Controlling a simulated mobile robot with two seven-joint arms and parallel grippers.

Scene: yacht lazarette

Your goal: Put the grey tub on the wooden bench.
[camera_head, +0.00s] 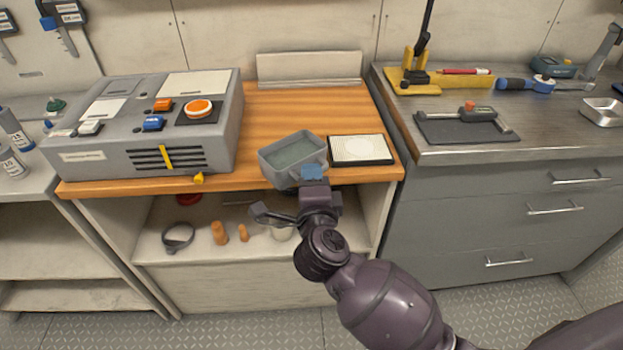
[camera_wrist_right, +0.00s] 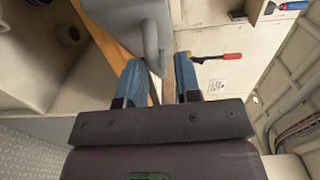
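The grey tub (camera_head: 268,163) is a shallow open box at the front edge of the wooden bench (camera_head: 280,110). I cannot tell whether it rests on the wood or hangs just above it. My right gripper (camera_head: 312,172) is at the tub's front right side, its blue-tipped fingers at the rim. In the right wrist view, the tub (camera_wrist_right: 125,18) lies ahead, and a narrow part of it reaches between the spread fingers (camera_wrist_right: 160,75). A gap shows beside the right-hand finger. My left gripper is out of view.
A grey control box (camera_head: 190,125) fills the bench's left side. A white pad in a black frame (camera_head: 361,149) lies right of the tub. Clear wood lies behind the tub. A shelf below holds orange pieces (camera_head: 219,232). A steel counter (camera_head: 470,152) with tools stands right.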

